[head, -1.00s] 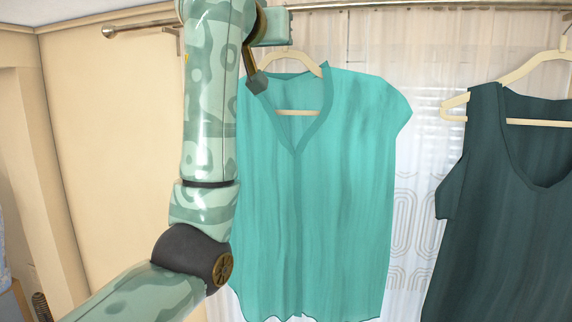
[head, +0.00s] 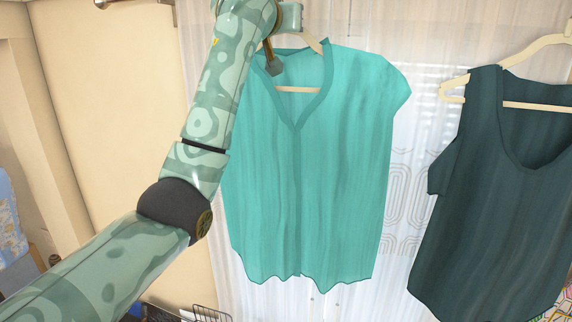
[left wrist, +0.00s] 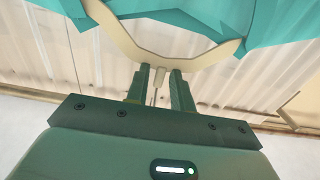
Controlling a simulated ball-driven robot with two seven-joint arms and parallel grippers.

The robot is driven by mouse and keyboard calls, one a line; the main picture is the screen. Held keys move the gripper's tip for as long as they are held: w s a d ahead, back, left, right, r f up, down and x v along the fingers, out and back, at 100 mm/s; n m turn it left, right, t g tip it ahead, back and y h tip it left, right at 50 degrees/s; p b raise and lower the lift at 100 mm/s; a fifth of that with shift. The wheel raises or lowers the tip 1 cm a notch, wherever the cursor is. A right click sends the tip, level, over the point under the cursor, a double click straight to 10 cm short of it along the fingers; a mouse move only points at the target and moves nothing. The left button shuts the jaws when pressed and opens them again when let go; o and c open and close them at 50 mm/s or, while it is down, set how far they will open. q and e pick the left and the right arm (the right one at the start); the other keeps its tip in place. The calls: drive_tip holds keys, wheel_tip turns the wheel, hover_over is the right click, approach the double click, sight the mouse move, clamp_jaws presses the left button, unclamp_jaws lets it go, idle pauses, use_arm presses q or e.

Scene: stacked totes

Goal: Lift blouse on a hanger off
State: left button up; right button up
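The turquoise sleeveless blouse (head: 320,170) hangs on a cream hanger (head: 317,46), upright in front of the curtain. My left arm comes in from the left, and my left gripper (head: 291,17) is at the top of the blouse, by its collar. In the left wrist view the two green fingers (left wrist: 160,83) stand apart on either side of the hanger's short neck (left wrist: 160,75), with narrow gaps beside it. The turquoise cloth (left wrist: 190,18) shows above them. The hook's upper end is hidden in the head view. My right gripper is not in view.
A dark teal top (head: 500,200) hangs on another cream hanger (head: 455,88) to the right, with a gap between the garments. The rail's end (head: 158,12) shows at the top left. A wire basket (head: 208,314) is at the bottom.

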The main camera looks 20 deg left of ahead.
use_arm(q)
clamp_jaws()
idle(1.2)
